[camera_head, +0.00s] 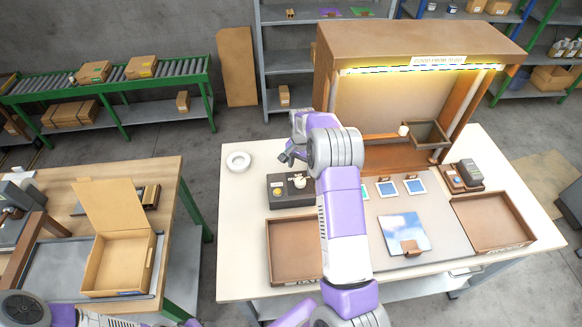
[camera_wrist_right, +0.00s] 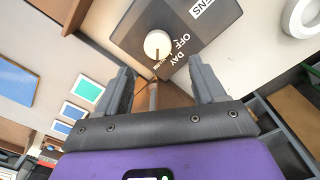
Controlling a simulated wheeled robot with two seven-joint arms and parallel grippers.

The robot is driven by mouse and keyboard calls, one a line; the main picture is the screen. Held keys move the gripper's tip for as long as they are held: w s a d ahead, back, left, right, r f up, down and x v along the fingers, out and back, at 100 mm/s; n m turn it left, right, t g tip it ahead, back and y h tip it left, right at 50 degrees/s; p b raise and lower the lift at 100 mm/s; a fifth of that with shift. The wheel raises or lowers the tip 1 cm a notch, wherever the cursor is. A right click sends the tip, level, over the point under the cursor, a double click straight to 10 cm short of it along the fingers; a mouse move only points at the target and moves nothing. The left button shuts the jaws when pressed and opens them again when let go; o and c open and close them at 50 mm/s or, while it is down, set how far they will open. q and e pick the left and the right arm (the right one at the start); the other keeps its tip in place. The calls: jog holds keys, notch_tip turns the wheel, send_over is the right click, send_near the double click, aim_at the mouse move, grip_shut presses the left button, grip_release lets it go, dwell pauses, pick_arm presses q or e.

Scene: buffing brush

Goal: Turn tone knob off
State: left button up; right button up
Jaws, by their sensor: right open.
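The tone knob (camera_head: 299,182) is a round cream knob on top of a dark control box (camera_head: 280,203) on the white table. In the right wrist view the knob (camera_wrist_right: 158,44) lies ahead of the fingertips, between their lines, with "OFF" and "DAY" lettering beside it. A thin tan mark shows at its edge; which label it points to is unclear. My left gripper is out of view.
A yellow button (camera_head: 277,191) sits on the same box. A white ring (camera_head: 238,162) lies behind it. A wooden booth (camera_head: 415,55) with a lit strip stands at the back. Brown trays (camera_head: 275,222) flank the grey mat, which holds blue cards and a sky picture (camera_head: 402,228).

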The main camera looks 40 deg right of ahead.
aim_at(300, 180)
jog(key=f, duration=0.6)
jog(key=shift+s, duration=0.3)
jog(key=shift+w+f, duration=0.1)
jog(key=shift+f, duration=0.4)
jog(key=shift+c, duration=0.4)
jog(key=c, duration=1)
